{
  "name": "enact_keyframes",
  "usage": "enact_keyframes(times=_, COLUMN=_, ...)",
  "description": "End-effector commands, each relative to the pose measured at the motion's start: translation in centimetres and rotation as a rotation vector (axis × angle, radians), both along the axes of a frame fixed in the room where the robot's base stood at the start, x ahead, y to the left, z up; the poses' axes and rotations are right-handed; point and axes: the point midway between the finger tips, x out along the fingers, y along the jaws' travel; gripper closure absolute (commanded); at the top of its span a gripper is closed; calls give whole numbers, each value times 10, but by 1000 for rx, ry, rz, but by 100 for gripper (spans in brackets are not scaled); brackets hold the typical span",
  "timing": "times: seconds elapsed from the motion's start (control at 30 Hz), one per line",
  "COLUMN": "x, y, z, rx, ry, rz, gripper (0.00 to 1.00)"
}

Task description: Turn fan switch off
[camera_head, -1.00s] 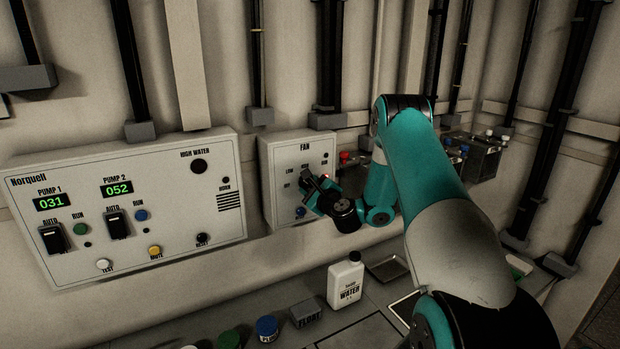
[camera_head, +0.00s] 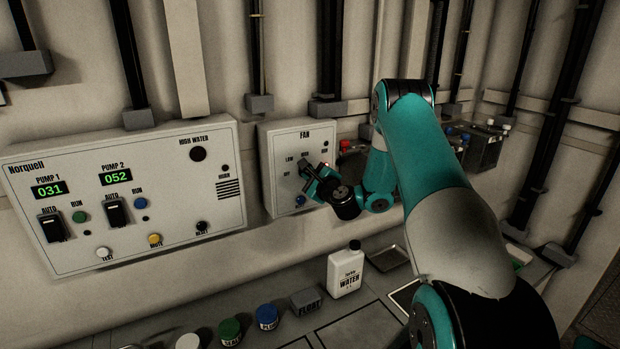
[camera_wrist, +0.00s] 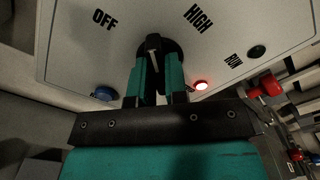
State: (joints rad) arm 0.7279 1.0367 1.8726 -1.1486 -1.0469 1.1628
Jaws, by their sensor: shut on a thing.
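The fan panel (camera_head: 276,150) is a pale box on the wall, marked FAN, with OFF, LOW, HIGH and RUN labels. It fills the top of the wrist view (camera_wrist: 80,62). Its dark round fan switch (camera_wrist: 173,47) sits between the OFF and HIGH labels, with a pale mark near the fingers. My gripper (camera_wrist: 155,68) is shut on this switch, and its fingers cover much of it. In the head view my gripper (camera_head: 311,182) is at the panel's lower middle. The switch's exact setting is hard to tell.
A red lamp (camera_wrist: 200,85) glows beside the right finger; a blue button (camera_wrist: 103,93) is at left. The RUN lamp (camera_wrist: 256,51) is dark. The pump panel (camera_head: 70,160) is left of the fan box. A white water bottle (camera_head: 345,272) stands on the bench below.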

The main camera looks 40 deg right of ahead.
Motion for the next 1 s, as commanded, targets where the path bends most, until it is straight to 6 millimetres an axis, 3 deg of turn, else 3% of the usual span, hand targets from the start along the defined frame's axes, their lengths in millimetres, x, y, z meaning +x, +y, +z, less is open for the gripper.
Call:
enact_keyframes(times=0.6, x=0, y=1, z=-4, rx=-475, ry=121, rz=2, gripper=100)
enact_keyframes(times=1.0, x=0, y=1, z=-1, rx=-651, ry=168, rz=2, gripper=100)
